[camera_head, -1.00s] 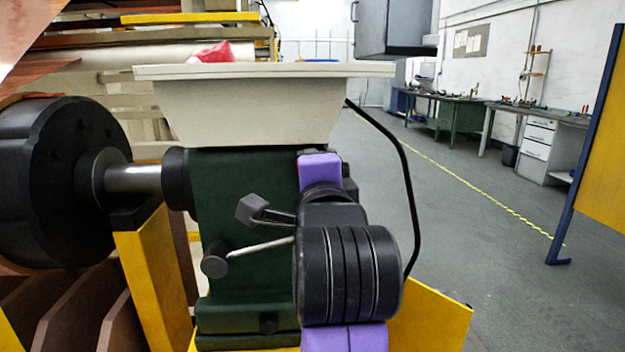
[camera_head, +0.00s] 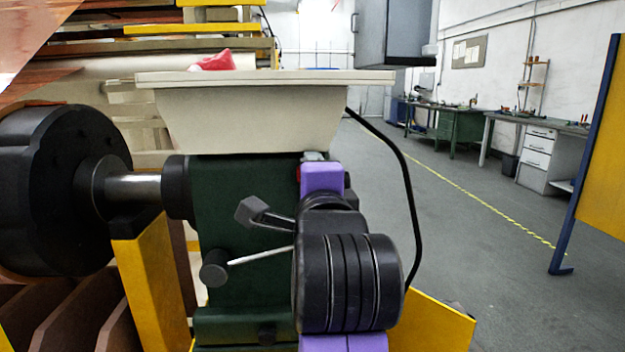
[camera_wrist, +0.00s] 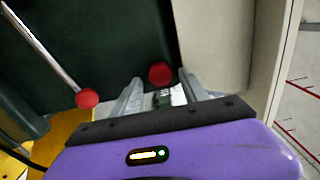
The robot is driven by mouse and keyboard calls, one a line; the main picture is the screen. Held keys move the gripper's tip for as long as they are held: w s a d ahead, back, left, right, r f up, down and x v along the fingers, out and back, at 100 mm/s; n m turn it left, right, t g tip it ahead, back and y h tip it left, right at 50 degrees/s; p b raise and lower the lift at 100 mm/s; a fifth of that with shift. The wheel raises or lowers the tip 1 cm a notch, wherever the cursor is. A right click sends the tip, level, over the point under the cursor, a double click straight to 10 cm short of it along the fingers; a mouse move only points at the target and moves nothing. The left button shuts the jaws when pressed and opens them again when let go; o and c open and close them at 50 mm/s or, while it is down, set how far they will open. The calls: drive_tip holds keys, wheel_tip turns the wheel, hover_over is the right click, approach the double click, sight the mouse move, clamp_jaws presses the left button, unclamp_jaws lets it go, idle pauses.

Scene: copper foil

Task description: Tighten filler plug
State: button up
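A red hexagonal plug (camera_wrist: 160,73), which looks like the filler plug, sits against the dark green housing (camera_wrist: 110,35) in the wrist view. My gripper (camera_wrist: 159,77) is open, its two grey fingers standing on either side of the plug with small gaps. Whether the fingertips reach around its head I cannot tell. A small grey-white piece (camera_wrist: 172,96) shows between the fingers near the palm. In the head view my arm covers the front of the green housing (camera_head: 235,225).
A lever with a red ball (camera_wrist: 87,98) stands left of my gripper. A beige tray (camera_head: 260,78) overhangs the housing, close above my wrist. A black cable (camera_head: 405,165) hangs to the right. A big black roller end (camera_head: 60,190) is left; open floor lies right.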

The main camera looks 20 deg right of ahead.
drive_tip(key=v, duration=0.7)
drive_tip(key=shift+s, duration=0.35)
drive_tip(key=shift+a, duration=0.1)
